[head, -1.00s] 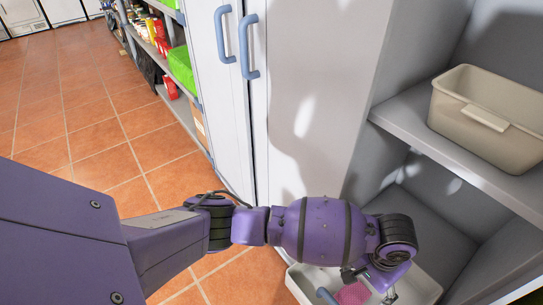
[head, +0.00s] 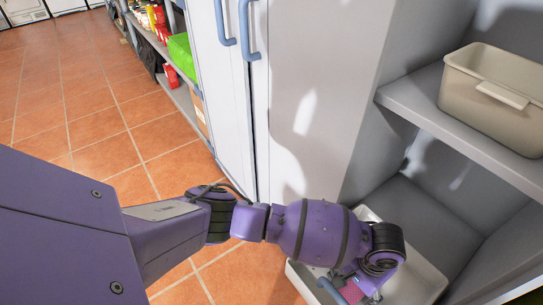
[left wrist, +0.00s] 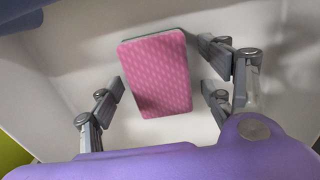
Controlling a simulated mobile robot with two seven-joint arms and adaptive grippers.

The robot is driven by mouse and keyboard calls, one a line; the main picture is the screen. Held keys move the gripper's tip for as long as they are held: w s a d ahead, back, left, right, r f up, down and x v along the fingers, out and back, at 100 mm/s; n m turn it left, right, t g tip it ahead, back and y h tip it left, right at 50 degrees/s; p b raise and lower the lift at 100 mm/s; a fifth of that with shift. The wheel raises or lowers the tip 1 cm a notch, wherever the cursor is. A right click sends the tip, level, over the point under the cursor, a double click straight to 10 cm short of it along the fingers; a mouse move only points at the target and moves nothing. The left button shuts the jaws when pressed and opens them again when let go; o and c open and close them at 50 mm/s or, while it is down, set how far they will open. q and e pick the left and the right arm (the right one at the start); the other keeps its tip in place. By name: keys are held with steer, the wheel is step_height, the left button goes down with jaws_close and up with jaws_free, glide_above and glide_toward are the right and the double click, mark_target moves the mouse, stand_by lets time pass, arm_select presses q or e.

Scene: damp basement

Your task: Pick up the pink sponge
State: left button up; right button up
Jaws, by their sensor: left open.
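The pink sponge (left wrist: 158,75) lies flat in a white tray, and its patterned top faces the left wrist camera. In the head view only a small part of the sponge (head: 352,291) shows beneath my left arm. My left gripper (left wrist: 162,92) is open above the tray, with one finger to the left of the sponge and the paired fingers to its right. Gaps show between the fingers and the sponge in the left wrist view. My right gripper is not in view.
A beige bin (head: 492,98) stands on the shelf (head: 450,123) above. Closed cabinet doors (head: 228,95) stand to the left. The tiled floor (head: 75,120) is clear.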

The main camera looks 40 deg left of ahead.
arm_select(q)
steer(key=shift+w+d+r, duration=0.1)
steer(key=shift+r, duration=0.05)
steer(key=c, duration=1)
steer(key=shift+r, duration=0.1)
steer(key=shift+c, duration=0.2)
